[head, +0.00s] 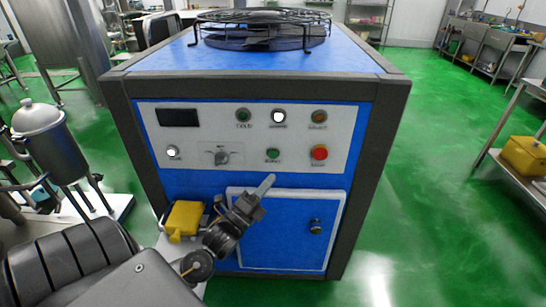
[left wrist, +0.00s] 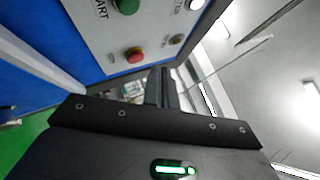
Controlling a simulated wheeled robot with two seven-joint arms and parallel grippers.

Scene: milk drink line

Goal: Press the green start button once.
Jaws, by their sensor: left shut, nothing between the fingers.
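The green start button (head: 273,155) sits in the lower row of the white control panel, left of a red button (head: 319,152). In the left wrist view the green button (left wrist: 126,5) is cut by the top edge, with part of its START label beside it. The red button (left wrist: 134,54) shows below it there. My left gripper (head: 267,183) is shut and empty, its tips pointing up just below the green button in the head view. Its fingers (left wrist: 162,88) also show in the left wrist view. I see no contact with the button. My right gripper is not in view.
The panel (head: 345,130) also carries a dark display (head: 179,117), a knob (head: 221,158) and several lamps. A blue door (head: 285,235) with a dark latch is below. A wire-guarded fan (head: 265,30) tops the cabinet.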

